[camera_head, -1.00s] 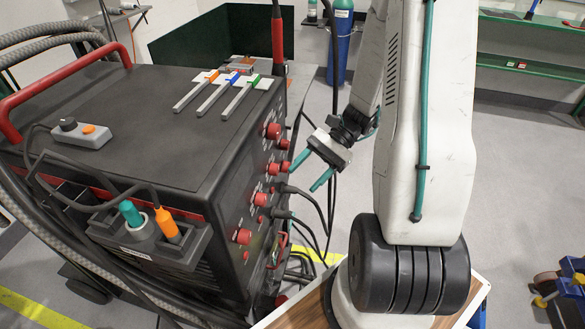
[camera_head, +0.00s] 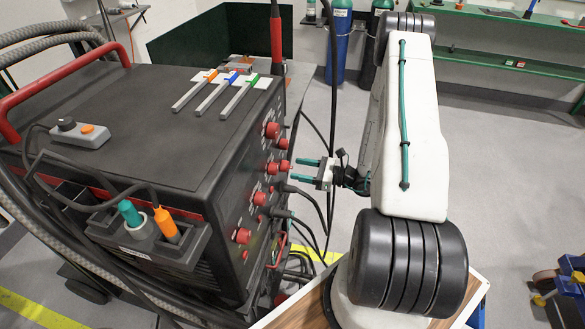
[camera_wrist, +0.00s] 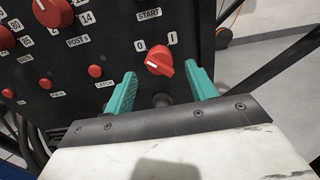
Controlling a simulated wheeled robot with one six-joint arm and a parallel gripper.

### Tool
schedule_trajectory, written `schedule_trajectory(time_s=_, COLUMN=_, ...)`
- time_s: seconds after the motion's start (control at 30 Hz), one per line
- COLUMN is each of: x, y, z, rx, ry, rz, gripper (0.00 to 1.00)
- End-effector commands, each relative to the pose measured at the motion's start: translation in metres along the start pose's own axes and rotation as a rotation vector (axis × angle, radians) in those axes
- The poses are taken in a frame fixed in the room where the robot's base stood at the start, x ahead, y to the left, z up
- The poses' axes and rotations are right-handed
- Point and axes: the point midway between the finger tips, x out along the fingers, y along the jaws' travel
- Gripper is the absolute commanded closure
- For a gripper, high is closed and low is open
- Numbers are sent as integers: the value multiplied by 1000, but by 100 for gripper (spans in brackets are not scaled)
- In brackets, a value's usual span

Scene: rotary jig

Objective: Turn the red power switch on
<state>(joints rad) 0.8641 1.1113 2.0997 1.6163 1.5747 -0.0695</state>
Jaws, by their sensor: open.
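The red power switch (camera_wrist: 160,62) is a round red knob on the black front panel, with 0 and I printed above it and START further up. Its white mark is small, and I cannot tell for sure which label it points to. My gripper (camera_wrist: 160,70) is open, its two teal fingers on either side of the switch in the wrist view, with nothing held. In the head view my gripper (camera_head: 297,169) points left at the side of the black machine (camera_head: 170,110), close to its red knobs. I cannot tell whether the fingers touch the switch.
Other red knobs and buttons (camera_wrist: 53,12) lie left of the switch on the panel. Black cables (camera_head: 310,200) hang from the panel below my gripper. A grey control box (camera_head: 82,133) and several coloured-handled tools (camera_head: 230,92) lie on the machine's top.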

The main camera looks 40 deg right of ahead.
Motion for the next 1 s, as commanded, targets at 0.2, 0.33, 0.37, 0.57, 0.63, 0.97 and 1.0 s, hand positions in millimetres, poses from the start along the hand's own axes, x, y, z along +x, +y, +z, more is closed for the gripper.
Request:
schedule_trajectory(time_s=0.2, x=27, y=1, z=0, rx=0, ry=0, rz=3, gripper=44)
schedule_trajectory(time_s=0.33, x=31, y=0, z=0, rx=0, ry=0, rz=1, gripper=44)
schedule_trajectory(time_s=0.37, x=32, y=0, z=0, rx=0, ry=0, rz=1, gripper=44)
schedule_trajectory(time_s=0.57, x=32, y=0, z=0, rx=0, ry=0, rz=1, gripper=46)
schedule_trajectory(time_s=0.63, x=32, y=0, z=0, rx=0, ry=0, rz=1, gripper=66)
schedule_trajectory(time_s=0.97, x=32, y=0, z=0, rx=10, ry=1, rz=2, gripper=88)
schedule_trajectory(time_s=1.0, x=32, y=0, z=0, rx=17, ry=1, rz=2, gripper=88)
